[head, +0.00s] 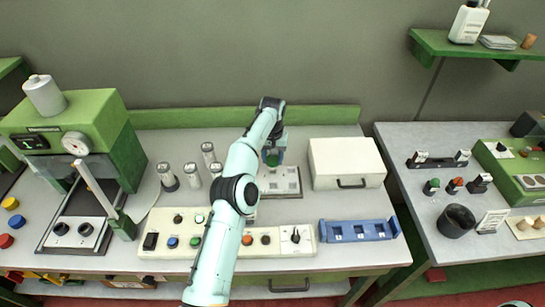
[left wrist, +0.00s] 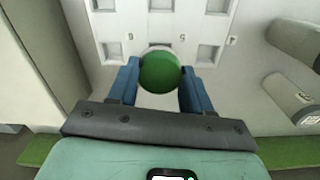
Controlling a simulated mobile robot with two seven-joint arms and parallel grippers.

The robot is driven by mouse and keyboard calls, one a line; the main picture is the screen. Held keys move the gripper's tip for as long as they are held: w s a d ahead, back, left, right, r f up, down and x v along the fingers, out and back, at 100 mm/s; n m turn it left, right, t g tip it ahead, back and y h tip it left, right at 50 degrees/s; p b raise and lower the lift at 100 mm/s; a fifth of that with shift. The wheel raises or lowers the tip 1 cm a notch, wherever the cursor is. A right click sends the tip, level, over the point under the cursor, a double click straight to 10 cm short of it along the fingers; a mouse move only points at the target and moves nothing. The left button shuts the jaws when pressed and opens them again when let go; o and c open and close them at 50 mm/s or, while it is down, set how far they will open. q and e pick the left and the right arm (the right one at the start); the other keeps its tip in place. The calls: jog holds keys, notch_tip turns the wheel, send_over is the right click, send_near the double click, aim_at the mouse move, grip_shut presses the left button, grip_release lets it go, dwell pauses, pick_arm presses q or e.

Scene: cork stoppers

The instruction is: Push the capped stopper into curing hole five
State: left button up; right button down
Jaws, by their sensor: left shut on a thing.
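My left gripper (head: 272,154) reaches over the white curing block (head: 286,188) at the back of the bench. In the left wrist view its blue fingers (left wrist: 158,88) are shut on a stopper with a round green cap (left wrist: 160,72). The block also shows there (left wrist: 135,22), with rows of square holes and small digits that look like 6, 5 and 4. The cap lies over the middle hole of the near row, beside the 5, and mostly hides it. I cannot tell how deep the stopper sits. My right gripper is not in view.
A white box (head: 345,160) stands close right of the block. Several grey-topped cylinders (head: 192,172) stand to its left. A button panel (head: 170,232) and a blue numbered rack (head: 358,230) lie in front. A green press (head: 80,140) stands far left.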

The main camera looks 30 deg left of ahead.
pick_arm(q)
jog(key=shift+f, duration=1.25)
dwell(1.3)
jog(key=o, duration=1.1)
